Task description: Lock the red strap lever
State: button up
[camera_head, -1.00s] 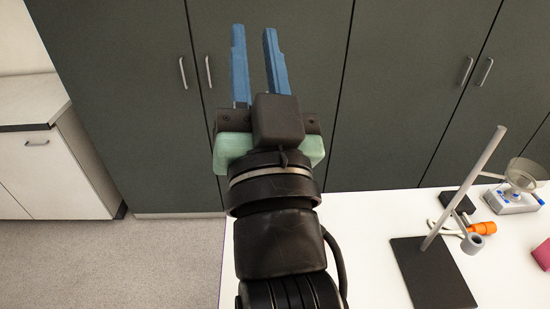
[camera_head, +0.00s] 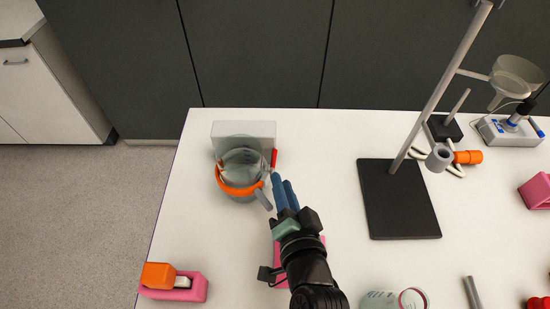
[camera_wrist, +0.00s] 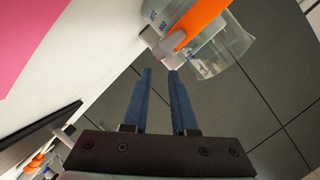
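A clear glass vessel (camera_head: 238,160) stands at the back left of the white table, in front of a pale grey block (camera_head: 260,130). An orange strap (camera_head: 238,191) runs around it, ending at a grey clasp (camera_head: 263,199). A small red piece, perhaps the lever (camera_head: 274,158), stands upright at the block's right. My gripper (camera_head: 281,178) is just right of the clasp, its blue fingers apart and empty. In the wrist view the grey clasp (camera_wrist: 174,46) and orange strap (camera_wrist: 205,17) lie just beyond the fingertips (camera_wrist: 160,72). Contact cannot be told.
A stand with a black base (camera_head: 398,205) and tilted pole is to the right. An orange and pink item (camera_head: 180,290) lies at front left. A pink object (camera_head: 283,270) is partly under my arm. Open table lies between my gripper and the stand.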

aim_at(275, 161)
jog(key=x, duration=0.8)
jog(key=shift+w+d, duration=0.1)
jog(key=shift+w, duration=0.05)
grip_shut()
